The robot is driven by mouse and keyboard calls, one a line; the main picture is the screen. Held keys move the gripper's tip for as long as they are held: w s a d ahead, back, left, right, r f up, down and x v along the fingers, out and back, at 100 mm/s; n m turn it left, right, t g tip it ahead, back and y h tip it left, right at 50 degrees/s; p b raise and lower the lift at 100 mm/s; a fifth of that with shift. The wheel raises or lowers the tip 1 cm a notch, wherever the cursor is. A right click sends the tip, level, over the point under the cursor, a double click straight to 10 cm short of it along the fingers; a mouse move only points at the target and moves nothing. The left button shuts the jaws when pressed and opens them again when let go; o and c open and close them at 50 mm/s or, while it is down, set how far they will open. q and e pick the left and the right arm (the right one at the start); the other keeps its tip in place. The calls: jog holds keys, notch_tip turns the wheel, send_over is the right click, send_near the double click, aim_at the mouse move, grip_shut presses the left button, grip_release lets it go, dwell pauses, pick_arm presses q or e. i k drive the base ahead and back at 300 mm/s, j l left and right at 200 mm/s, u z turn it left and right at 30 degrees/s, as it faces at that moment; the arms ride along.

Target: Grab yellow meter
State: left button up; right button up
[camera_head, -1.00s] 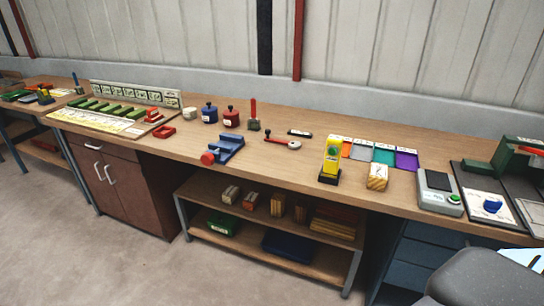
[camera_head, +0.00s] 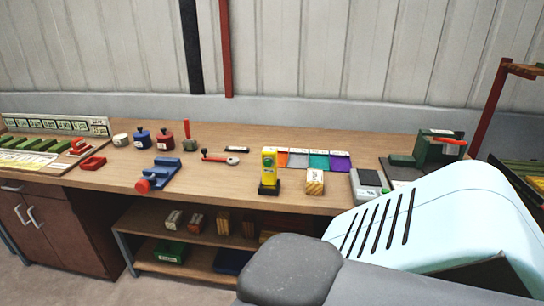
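The yellow meter (camera_head: 269,168) stands upright in a black base (camera_head: 269,188) near the front edge of the wooden workbench (camera_head: 220,188). It has a small green screen area near its top. Neither of my grippers shows in the head view. A light blue and grey part of my own body fills the lower right and stands in front of the bench's right part.
A wooden block (camera_head: 314,182) and a grey scale (camera_head: 368,184) are right of the meter. Coloured cards (camera_head: 318,160) lie behind it. A blue vise (camera_head: 160,174), a red-handled tool (camera_head: 220,158) and two jars are to the left. A green machine (camera_head: 432,148) stands at right.

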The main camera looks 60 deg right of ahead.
aim_at(270, 175)
jog(key=k+l, duration=0.5)
jog(key=l, duration=0.15)
jog(key=k+l, duration=0.5)
jog(key=l, duration=0.15)
